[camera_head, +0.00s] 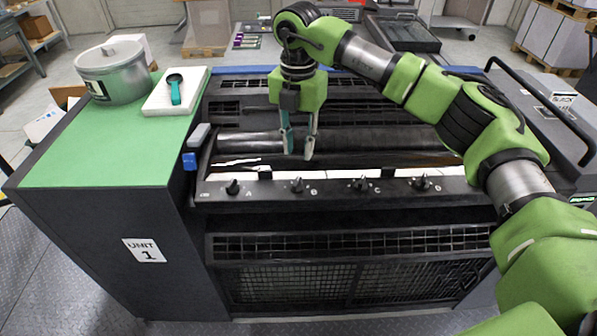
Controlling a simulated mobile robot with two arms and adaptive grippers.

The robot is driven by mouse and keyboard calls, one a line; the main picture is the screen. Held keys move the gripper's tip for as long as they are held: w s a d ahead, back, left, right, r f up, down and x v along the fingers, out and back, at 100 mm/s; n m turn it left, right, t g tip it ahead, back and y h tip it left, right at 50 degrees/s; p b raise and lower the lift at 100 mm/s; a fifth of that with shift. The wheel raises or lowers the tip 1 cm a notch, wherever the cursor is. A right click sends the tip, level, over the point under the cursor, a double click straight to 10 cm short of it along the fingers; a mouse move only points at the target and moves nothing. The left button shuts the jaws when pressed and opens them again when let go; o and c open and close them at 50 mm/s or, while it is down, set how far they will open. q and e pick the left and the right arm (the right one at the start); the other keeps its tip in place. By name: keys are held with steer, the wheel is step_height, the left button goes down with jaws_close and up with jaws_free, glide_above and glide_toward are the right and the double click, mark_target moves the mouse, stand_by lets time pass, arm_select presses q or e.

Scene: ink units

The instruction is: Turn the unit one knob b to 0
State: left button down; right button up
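Unit one (144,250) is a dark press with a "UNIT 1" label and a row of black knobs on its front rail. Knob b (297,184) is second from the left, with the letter B just to its right. Its dial setting is too small to read. Knob A (233,187) is to its left, knob C (362,183) and knob D (422,182) to its right. My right gripper (298,155) points down with its fingers apart and empty, just above knob b in the picture and apart from it. My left gripper is not in view.
A green top (110,150) on the left holds a metal pot (113,72) and a white block (160,103) with a teal-handled tool (175,89). Rollers (250,143) lie behind the knob rail. A black handrail (545,105) is at right. The floor in front is clear.

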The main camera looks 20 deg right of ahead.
mark_target(298, 180)
steer(key=f+p, duration=0.1)
steer(key=f, duration=0.3)
steer(key=f+p, duration=0.1)
steer(key=f, duration=0.4)
steer(key=shift+s+a+f, duration=0.1)
steer(key=shift+a+f, duration=0.1)
steer(key=shift+f, duration=0.05)
jaws_close()
